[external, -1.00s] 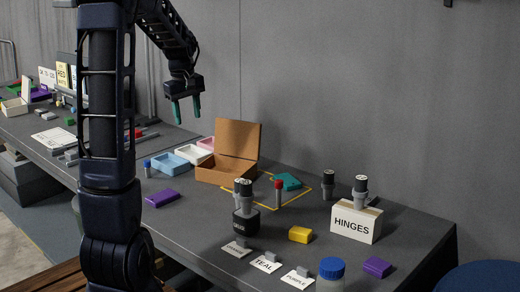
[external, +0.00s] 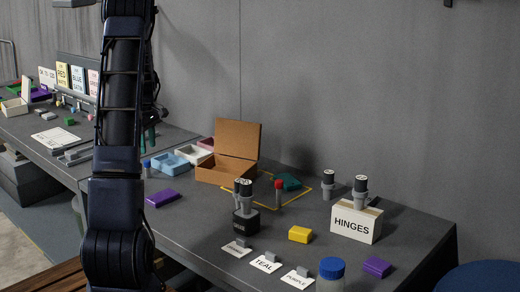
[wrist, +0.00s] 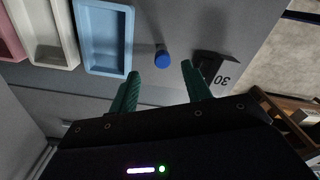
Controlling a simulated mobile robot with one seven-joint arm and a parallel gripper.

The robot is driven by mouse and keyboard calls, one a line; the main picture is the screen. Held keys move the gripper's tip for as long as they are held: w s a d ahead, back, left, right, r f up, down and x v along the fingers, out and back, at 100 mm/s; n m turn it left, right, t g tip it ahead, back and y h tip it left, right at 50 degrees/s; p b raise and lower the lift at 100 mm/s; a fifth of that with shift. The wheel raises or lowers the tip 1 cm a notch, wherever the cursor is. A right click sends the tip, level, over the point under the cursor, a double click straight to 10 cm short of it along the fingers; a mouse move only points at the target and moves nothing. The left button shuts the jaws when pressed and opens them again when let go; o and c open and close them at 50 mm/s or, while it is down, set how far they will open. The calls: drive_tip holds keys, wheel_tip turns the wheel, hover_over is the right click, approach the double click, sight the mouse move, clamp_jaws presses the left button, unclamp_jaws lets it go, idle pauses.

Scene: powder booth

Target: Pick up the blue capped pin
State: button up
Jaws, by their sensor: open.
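The blue capped pin (external: 147,169) stands upright on the grey table, just right of my arm in the external view, beside the light blue tray (external: 165,165). In the wrist view the blue capped pin (wrist: 162,57) is seen from above, mostly as its round blue cap. It appears in the gap between the two green fingers of my gripper (wrist: 160,70), a little beyond the tips. My gripper (external: 150,135) is open and empty; in the external view it is partly hidden behind my arm, above the pin.
A light blue tray (wrist: 103,38) and a white tray (wrist: 53,32) lie left of the pin in the wrist view. A black block marked 30 (wrist: 215,68) is close on its right. A purple block (external: 163,198) and an open brown box (external: 225,170) are nearby.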

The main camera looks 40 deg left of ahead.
sight(147, 161)
wheel_tip(147, 161, down, 4)
drive_tip(key=shift+r, duration=0.2)
drive_tip(key=shift+s+a+f, duration=0.1)
drive_tip(key=shift+a+f, duration=0.05)
drive_tip(key=shift+f, duration=1.2)
drive_tip(key=shift+s+a+f, duration=0.1)
drive_tip(key=shift+f, duration=1.2)
clamp_jaws()
drive_tip(key=shift+r, duration=0.15)
